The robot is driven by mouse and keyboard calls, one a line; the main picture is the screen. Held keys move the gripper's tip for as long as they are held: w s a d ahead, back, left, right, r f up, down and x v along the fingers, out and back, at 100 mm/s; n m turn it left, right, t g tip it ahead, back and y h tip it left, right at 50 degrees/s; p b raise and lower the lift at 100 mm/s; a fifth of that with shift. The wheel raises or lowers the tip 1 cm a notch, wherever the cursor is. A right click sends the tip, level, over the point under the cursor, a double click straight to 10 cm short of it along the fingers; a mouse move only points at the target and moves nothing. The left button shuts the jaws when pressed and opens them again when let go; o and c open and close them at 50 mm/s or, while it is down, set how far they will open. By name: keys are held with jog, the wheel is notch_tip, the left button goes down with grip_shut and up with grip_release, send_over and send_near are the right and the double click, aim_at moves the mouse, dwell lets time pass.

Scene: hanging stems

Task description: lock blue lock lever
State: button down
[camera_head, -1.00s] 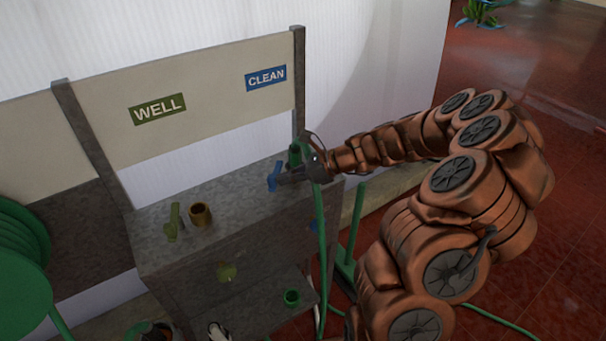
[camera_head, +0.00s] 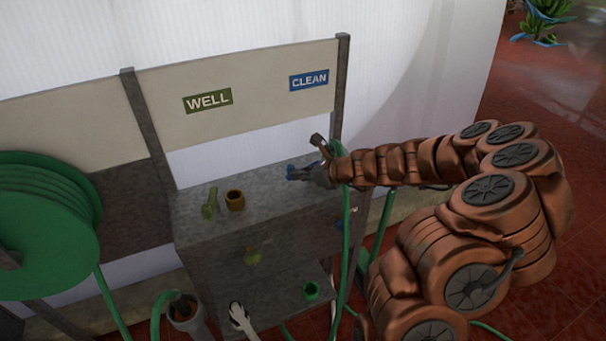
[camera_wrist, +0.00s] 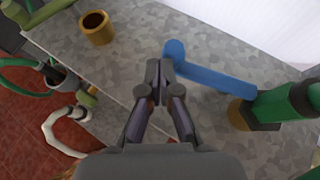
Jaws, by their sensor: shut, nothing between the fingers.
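The blue lock lever (camera_wrist: 215,72) is a long flat bar in the wrist view. It runs from beside a green hose coupling (camera_wrist: 285,104) with a brass base to a rounded end just right of my fingertips. My gripper (camera_wrist: 159,70) is shut and empty, its tips beside that rounded end; whether they touch it I cannot tell. In the head view my gripper (camera_head: 303,174) is over the table under the CLEAN sign, and only a small blue part of the lever (camera_head: 292,172) shows. The gripper hides the rest and the coupling.
A grey table (camera_head: 262,188) carries a brass fitting (camera_head: 235,200) and a green lever (camera_head: 209,203) under the WELL sign (camera_head: 207,99). A green hose (camera_head: 346,240) hangs near my wrist. A green hose reel (camera_head: 45,215) stands at left.

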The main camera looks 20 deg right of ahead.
jog(key=shift+w+a+p, duration=0.3)
jog(key=shift+w+a, duration=0.25)
jog(key=shift+w, duration=0.25)
dwell(0.4)
jog(key=shift+s, duration=0.35)
jog(key=s+r+b, duration=0.2)
jog(key=s+r, duration=0.3)
jog(key=s, duration=0.7)
jog(key=shift+a, duration=0.1)
